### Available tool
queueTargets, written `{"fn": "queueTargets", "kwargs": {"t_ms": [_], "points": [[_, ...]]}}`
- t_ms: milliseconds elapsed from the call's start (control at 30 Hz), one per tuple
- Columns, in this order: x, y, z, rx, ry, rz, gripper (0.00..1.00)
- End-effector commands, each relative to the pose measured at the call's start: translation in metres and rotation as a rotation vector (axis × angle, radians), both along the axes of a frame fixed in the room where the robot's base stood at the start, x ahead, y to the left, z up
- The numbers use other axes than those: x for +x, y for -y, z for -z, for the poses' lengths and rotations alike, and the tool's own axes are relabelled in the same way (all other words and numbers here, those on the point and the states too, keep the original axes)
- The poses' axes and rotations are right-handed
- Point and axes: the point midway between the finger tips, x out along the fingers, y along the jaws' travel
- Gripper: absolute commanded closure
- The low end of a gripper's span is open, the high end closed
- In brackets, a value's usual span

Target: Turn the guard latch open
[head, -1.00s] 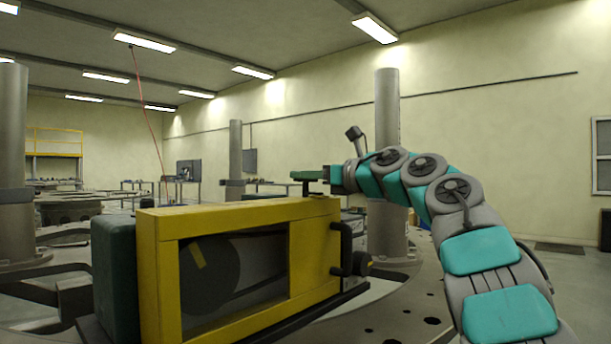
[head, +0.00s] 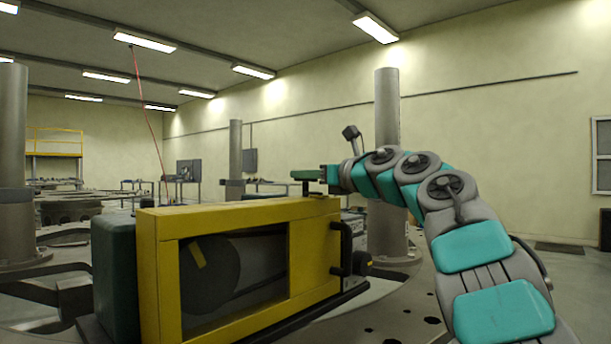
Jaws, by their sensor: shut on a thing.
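The yellow guard (head: 320,262) stands in front of me, with a dark window in its front frame. My gripper (head: 315,176) is just above its top edge, near the right end. It is shut on a small green piece with a short upright stem below, which I take for the guard latch (head: 304,175). The jaws show small and side-on, so the exact hold and the foot of the stem are hard to see. My arm reaches in from the right.
A black handle (head: 347,245) and a dark round knob (head: 361,263) stick out from the guard's right end. A dark green housing (head: 113,270) stands at its left. A grey pillar (head: 388,130) rises behind my arm. Open floor lies at far right.

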Motion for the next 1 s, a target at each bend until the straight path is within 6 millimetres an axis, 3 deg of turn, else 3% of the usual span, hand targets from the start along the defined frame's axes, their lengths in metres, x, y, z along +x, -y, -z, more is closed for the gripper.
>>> {"fn": "queueTargets", "kwargs": {"t_ms": [1000], "points": [[-0.0006, 0.0005, -0.0015, -0.006, 0.006, 0.499, 1.00]]}}
